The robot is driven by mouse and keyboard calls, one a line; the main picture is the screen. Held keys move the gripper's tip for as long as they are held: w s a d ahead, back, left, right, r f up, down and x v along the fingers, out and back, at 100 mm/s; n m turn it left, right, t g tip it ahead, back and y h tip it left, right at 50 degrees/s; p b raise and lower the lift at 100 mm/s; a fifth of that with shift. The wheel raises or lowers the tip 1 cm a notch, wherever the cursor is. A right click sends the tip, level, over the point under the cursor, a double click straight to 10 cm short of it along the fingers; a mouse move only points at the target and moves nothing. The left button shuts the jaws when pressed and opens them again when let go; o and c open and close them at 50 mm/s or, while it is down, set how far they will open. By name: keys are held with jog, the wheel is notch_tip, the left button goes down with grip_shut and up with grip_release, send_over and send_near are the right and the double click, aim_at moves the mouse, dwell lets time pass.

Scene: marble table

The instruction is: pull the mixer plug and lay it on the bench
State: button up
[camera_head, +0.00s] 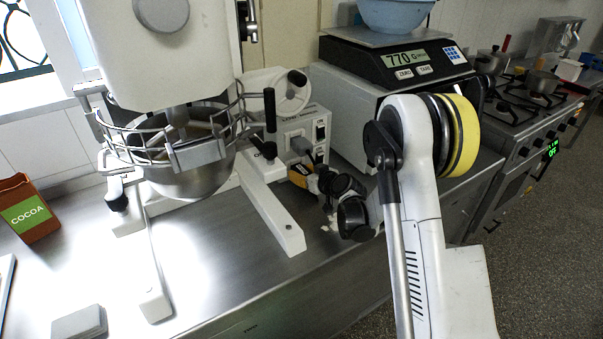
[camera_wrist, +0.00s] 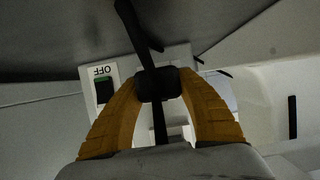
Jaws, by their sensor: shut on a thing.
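The stand mixer (camera_head: 160,50) stands on the steel bench (camera_head: 215,235), with its steel bowl (camera_head: 190,175) inside a wire guard. A white control box (camera_head: 290,118) with switches is beside it. My gripper (camera_head: 299,172) is at the front of this box. In the wrist view, my gripper's (camera_wrist: 158,88) yellow fingers are shut on a black plug (camera_wrist: 158,83), with a dark cord running up from it. A white plate (camera_wrist: 182,58) lies behind the plug, with a switch marked OFF (camera_wrist: 104,88) beside it. Whether the plug still sits in its socket cannot be told.
A cocoa box (camera_head: 27,210) stands at the left, and a grey block (camera_head: 80,323) lies near the front edge. A scale (camera_head: 400,60) holding a blue bowl (camera_head: 395,14) sits behind my arm. Bare bench lies in front of the mixer. A stove (camera_head: 530,110) is at the right.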

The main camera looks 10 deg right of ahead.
jog(key=shift+o, duration=0.8)
jog(key=shift+c, duration=1.3)
jog(key=shift+s, duration=0.1)
jog(key=shift+s+d+b, duration=0.15)
jog(key=shift+s+d, duration=0.05)
jog(key=shift+s, duration=0.35)
jog(key=shift+s+d+b, duration=0.15)
jog(key=shift+s, duration=0.4)
jog(key=shift+s+d+b, duration=0.2)
jog(key=shift+s, duration=0.45)
jog(key=shift+s+d+b, duration=0.2)
jog(key=shift+s+d, duration=0.05)
jog(key=shift+s, duration=0.35)
jog(key=shift+s+d+b, duration=0.2)
jog(key=shift+s, duration=0.45)
